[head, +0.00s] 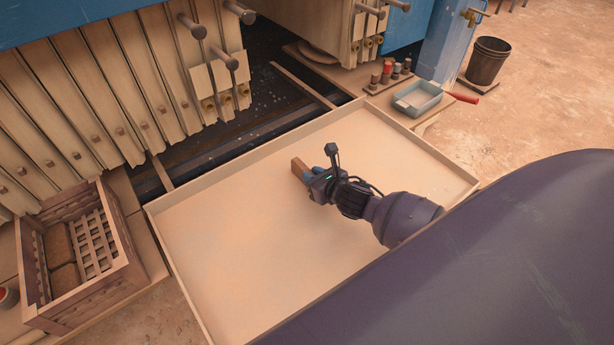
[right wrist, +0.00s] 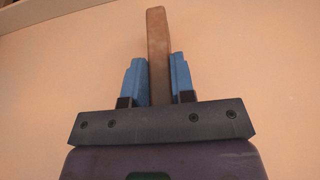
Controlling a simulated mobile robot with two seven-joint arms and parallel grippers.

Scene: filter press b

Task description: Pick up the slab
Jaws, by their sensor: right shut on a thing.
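My right gripper (head: 308,176) reaches over the large pale tray (head: 220,250) in the head view. A brown, flat piece that looks like the slab (head: 299,167) sticks out beyond its fingertips. In the right wrist view the slab (right wrist: 157,60) stands edge-on between the two blue fingers of my right gripper (right wrist: 160,80), which is shut on it. The pale tray surface (right wrist: 250,60) lies behind it. I cannot tell whether the slab touches the tray. My left gripper is not in view.
A wooden crate (head: 135,262) with brown slabs inside stands at the left. The press plates (head: 85,90) rise behind the tray. A grey-green pan (head: 432,108) and small bottles (head: 386,72) sit on a board at the back right. A bucket (head: 487,62) stands beyond. The tray is otherwise clear.

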